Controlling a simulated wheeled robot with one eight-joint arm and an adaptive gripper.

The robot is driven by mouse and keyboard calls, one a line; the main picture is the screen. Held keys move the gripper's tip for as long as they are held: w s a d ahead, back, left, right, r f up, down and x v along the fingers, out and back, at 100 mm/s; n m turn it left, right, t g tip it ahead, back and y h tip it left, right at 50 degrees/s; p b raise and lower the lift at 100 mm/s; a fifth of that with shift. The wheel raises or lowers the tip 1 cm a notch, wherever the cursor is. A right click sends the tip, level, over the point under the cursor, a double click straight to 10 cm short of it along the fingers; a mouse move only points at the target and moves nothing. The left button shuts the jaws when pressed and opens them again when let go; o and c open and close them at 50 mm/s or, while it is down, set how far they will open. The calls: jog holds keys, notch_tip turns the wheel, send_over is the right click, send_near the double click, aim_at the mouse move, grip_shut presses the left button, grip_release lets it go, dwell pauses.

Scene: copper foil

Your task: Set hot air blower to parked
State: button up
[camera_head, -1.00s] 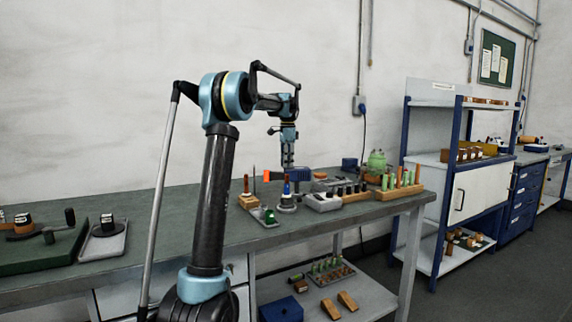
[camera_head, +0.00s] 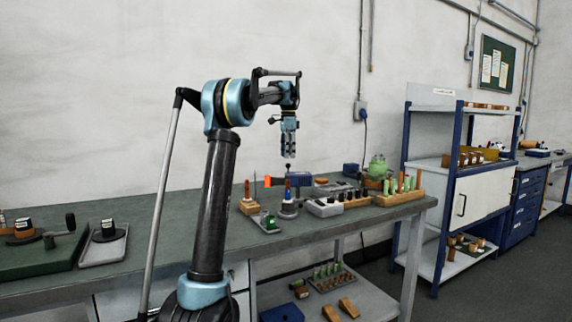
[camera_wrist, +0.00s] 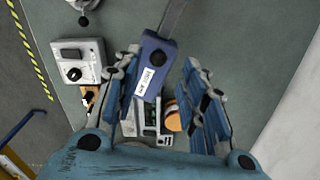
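A blue device with a white label and a round black knob (camera_wrist: 152,62), with a grey bar at one end, lies below my gripper in the wrist view. It may be the hot air blower, but I cannot be sure. A matching blue body (camera_head: 300,179) sits on the workbench in the head view, with a small orange piece (camera_head: 268,181) to its left. My gripper (camera_head: 288,155) hangs pointing down above it, clear of the bench. In the wrist view, its fingers (camera_wrist: 160,66) are spread apart with nothing held between them.
A grey box with knobs (camera_wrist: 76,62) is left in the wrist view. Near the gripper on the bench (camera_head: 150,207) stand a wooden rack of green-handled tools (camera_head: 400,196), a grey control box (camera_head: 324,206) and a small green-topped tray (camera_head: 267,222). The bench left of these has free room.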

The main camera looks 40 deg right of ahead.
jog(key=shift+r, duration=2.55)
